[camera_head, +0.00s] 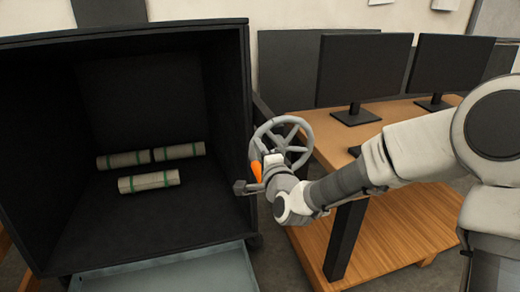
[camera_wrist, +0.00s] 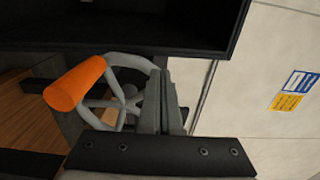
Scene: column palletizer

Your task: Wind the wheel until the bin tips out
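The grey spoked wheel (camera_head: 283,140) is on the right side of the dark bin (camera_head: 125,22). Its orange handle (camera_head: 257,171) sticks out at the lower left of the rim. In the wrist view the orange handle (camera_wrist: 76,84) is left of my gripper (camera_wrist: 164,85), and the wheel (camera_wrist: 128,62) is behind. My gripper (camera_head: 242,187) is beside and just below the handle in the head view. Its fingers look pressed together with nothing between them. The bin is open towards me, and three pale rolls (camera_head: 148,181) with green bands lie on its floor.
A blue-grey tray (camera_head: 165,275) lies below the bin's front edge. A wooden desk (camera_head: 385,115) with two dark monitors (camera_head: 362,68) stands to the right, with a lower wooden shelf (camera_head: 390,235). The wrist view shows a wall with a blue and yellow sign (camera_wrist: 296,91).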

